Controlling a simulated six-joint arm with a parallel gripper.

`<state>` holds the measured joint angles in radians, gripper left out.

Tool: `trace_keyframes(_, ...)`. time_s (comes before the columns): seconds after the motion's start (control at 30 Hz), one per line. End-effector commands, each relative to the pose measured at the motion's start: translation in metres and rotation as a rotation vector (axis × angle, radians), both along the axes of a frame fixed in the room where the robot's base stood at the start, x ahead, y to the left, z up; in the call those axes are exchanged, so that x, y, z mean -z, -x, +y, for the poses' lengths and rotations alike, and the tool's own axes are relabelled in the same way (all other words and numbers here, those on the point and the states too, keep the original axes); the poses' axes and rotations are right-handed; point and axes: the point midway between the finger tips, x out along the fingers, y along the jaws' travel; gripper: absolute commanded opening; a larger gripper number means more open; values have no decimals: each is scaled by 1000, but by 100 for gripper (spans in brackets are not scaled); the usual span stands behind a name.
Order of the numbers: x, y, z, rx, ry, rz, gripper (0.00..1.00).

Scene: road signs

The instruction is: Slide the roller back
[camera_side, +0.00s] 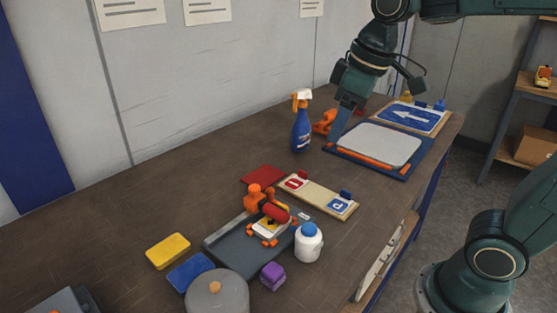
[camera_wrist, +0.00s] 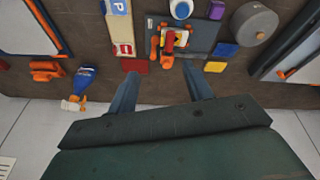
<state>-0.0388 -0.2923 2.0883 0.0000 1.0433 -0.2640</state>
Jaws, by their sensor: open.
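The red roller (camera_side: 276,212) lies across a small sign plate (camera_side: 269,231) on the grey bed (camera_side: 224,246), with orange pieces around it. An orange upright part (camera_side: 254,196) stands at its back left. In the wrist view the roller (camera_wrist: 170,40) shows near the top middle, on the grey bed (camera_wrist: 204,38). My gripper (camera_side: 338,131) is far to the right of the roller in the side view, by the white panel's left edge. In the wrist view my gripper (camera_wrist: 160,70) is open, its fingers apart with nothing between them.
A blue spray bottle (camera_side: 301,128) stands left of my gripper. A white blue-capped bottle (camera_side: 309,243) stands at the bed's right edge. A wooden sign strip (camera_side: 318,197) and red pad (camera_side: 263,174) lie behind. Yellow (camera_side: 168,251) and blue (camera_side: 190,272) blocks lie left.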

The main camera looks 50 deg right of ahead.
Motion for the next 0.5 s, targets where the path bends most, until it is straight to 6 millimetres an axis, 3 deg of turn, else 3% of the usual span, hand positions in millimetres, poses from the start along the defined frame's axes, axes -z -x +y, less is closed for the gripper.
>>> trace_keyframes(0.5, 18, -109, 18, -250, 58, 159, 50)
